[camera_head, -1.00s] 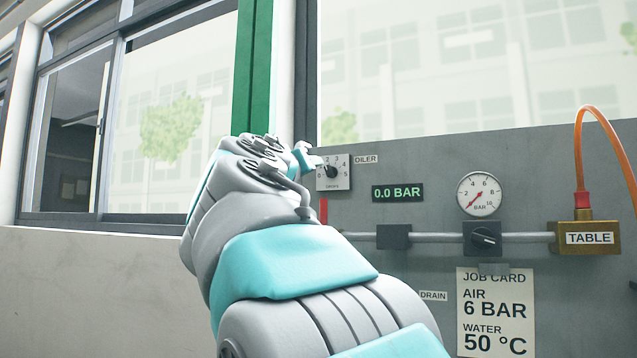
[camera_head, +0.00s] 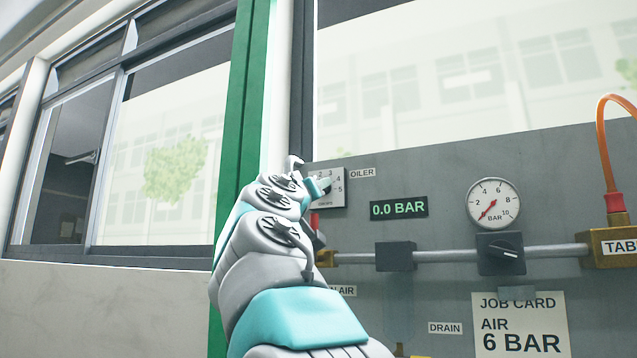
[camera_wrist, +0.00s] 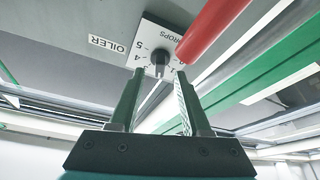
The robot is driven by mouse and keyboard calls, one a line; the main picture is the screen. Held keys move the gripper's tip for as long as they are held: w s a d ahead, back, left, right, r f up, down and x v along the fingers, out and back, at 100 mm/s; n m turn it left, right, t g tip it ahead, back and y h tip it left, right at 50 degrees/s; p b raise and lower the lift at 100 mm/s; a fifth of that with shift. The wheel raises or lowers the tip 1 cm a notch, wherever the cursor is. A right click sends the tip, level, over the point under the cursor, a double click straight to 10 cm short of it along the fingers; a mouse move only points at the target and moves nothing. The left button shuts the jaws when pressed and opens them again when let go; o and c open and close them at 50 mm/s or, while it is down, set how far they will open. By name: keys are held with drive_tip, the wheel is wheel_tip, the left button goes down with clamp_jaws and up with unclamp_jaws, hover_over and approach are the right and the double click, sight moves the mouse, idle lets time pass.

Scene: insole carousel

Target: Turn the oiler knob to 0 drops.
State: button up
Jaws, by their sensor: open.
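The oiler dial is a white plate (camera_head: 325,201) with numbers, at the upper left of the grey panel beside the OILER label (camera_head: 362,173). My gripper (camera_head: 319,187) is in front of this plate and hides part of it and most of its knob. In the wrist view the dark knob (camera_wrist: 160,61) stands out from the dial plate (camera_wrist: 158,36). My open gripper (camera_wrist: 159,74) faces it, with one finger to each side and the knob between or just beyond the tips. I cannot tell contact or where the knob points.
A red bar (camera_wrist: 212,28) runs close to the dial in the wrist view. Right of the dial are a 0.0 BAR display (camera_head: 398,208), a pressure gauge (camera_head: 493,204), a black regulator knob (camera_head: 500,253) on a pipe, and a job card (camera_head: 520,325).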

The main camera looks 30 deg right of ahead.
drive_tip(key=shift+p+x, duration=0.4)
drive_tip(key=shift+x, duration=0.85)
drive_tip(key=shift+c, duration=0.4)
clamp_jaws()
